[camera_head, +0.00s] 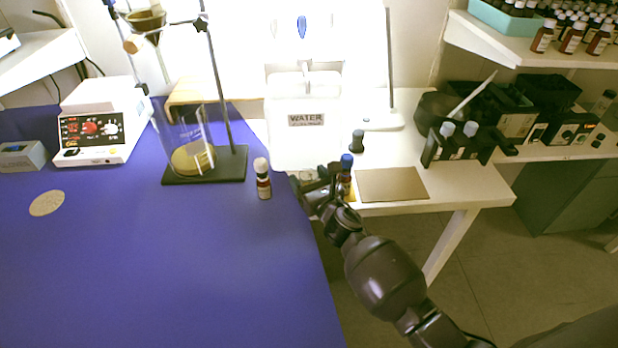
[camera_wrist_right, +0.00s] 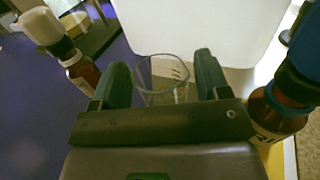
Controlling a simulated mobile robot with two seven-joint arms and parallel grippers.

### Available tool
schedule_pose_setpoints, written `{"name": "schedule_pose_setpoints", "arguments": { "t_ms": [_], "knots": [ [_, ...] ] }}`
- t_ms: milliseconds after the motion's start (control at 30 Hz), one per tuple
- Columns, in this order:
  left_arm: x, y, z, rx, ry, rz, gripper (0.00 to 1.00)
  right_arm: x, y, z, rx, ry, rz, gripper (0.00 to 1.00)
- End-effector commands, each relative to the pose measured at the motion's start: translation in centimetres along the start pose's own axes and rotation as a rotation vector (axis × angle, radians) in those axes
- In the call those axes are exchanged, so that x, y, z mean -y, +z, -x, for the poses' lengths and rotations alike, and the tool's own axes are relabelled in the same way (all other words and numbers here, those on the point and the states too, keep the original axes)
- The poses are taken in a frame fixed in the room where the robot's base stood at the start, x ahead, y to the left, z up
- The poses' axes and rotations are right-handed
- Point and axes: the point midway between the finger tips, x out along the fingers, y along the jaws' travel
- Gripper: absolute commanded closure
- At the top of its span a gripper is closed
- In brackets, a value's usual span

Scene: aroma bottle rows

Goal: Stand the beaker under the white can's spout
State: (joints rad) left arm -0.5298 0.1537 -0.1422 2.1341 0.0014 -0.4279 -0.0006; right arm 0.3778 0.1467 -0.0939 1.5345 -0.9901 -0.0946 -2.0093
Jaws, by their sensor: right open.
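The white can (camera_head: 300,148), labelled WATER, stands upright at the back centre; its lower part fills the top of the right wrist view (camera_wrist_right: 205,30). I cannot make out its spout. A small clear glass beaker (camera_wrist_right: 163,72) stands upright in front of the can. In the head view it is mostly hidden by my right gripper. My right gripper (camera_head: 308,181) is low in front of the can, and its open fingers (camera_wrist_right: 162,82) are on either side of the beaker, with gaps visible. My left gripper is in no view.
A brown bottle with a white dropper top (camera_head: 264,187) stands left of the gripper. A blue-capped brown bottle (camera_head: 346,180) stands close on its right. A stand base (camera_head: 225,168) with a tall glass vessel is further left. The front of the blue tabletop (camera_head: 180,270) is clear.

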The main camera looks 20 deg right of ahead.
Motion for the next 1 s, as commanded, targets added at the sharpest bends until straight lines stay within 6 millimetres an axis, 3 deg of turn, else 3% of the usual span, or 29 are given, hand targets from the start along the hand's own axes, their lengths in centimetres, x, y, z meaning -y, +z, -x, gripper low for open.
{"name": "schedule_pose_setpoints", "arguments": {
  "t_ms": [167, 700, 1000],
  "knots": [
    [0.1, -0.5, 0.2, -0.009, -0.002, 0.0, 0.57, 0.1, 0.4, 0.9, 0.0, -0.001, 0.001, 0.31],
    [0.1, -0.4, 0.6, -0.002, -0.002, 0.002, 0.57, 0.0, 0.3, 9.8, -0.001, 0.0, 0.0, 0.31],
    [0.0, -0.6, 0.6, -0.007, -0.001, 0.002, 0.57, 0.0, 0.3, 11.9, 0.0, 0.0, -0.001, 0.31]
  ]
}}
